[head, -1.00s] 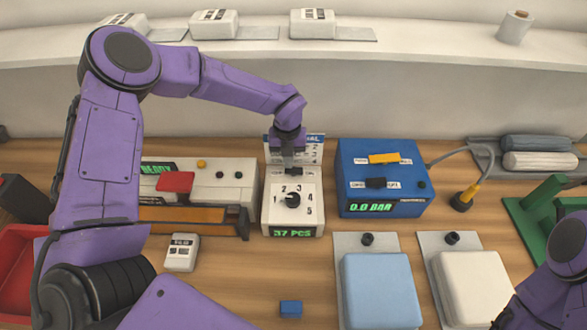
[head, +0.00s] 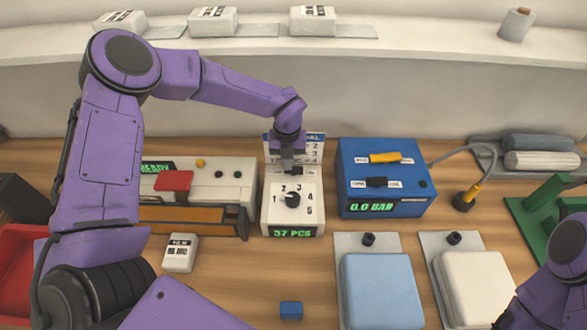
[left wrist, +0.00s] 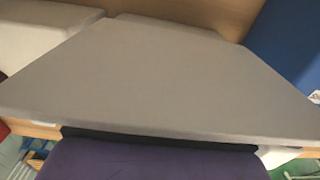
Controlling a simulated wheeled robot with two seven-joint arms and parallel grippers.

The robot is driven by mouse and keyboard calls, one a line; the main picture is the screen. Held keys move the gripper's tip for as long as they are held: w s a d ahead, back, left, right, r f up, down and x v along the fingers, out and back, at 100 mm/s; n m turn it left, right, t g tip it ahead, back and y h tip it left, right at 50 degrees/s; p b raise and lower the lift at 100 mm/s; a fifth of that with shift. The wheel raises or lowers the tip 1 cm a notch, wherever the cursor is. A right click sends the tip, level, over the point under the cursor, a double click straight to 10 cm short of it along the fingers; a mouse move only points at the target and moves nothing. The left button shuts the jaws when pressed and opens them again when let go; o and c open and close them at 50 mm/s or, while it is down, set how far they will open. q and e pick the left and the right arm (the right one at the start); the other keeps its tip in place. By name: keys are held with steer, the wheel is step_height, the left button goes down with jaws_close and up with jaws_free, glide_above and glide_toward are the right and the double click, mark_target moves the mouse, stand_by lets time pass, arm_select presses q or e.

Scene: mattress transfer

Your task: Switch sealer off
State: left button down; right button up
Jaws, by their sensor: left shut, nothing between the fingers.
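A long beige machine (head: 228,178) with a green READY display, a red lever (head: 174,181) and a brown bar (head: 180,214) stands left of centre; it looks like the sealer. Right of it is a white box (head: 270,214) with a numbered dial and a 37 PCS display. A dark switch (head: 280,171) marked ON is at this box's back edge. My left gripper (head: 288,168) is shut and empty, pointing down at that switch. Contact cannot be told. The left wrist view is mostly a plain grey surface. My right gripper is out of view.
A blue box (head: 355,197) reading 0.0 BAR stands right of the white box. A light blue pad (head: 381,290) and a white pad (head: 474,290) lie in front. A small blue block (head: 291,309) and a label device (head: 180,253) sit on the wooden table (head: 240,280).

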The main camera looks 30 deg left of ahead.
arm_select(q)
steer(key=shift+f, duration=0.25)
steer(key=shift+r, duration=0.1)
step_height(320, 180, up, 5)
steer(key=p, duration=0.3)
steer(key=shift+f, duration=0.2)
steer(key=shift+r+p, duration=0.55)
steer(key=shift+r, duration=0.6)
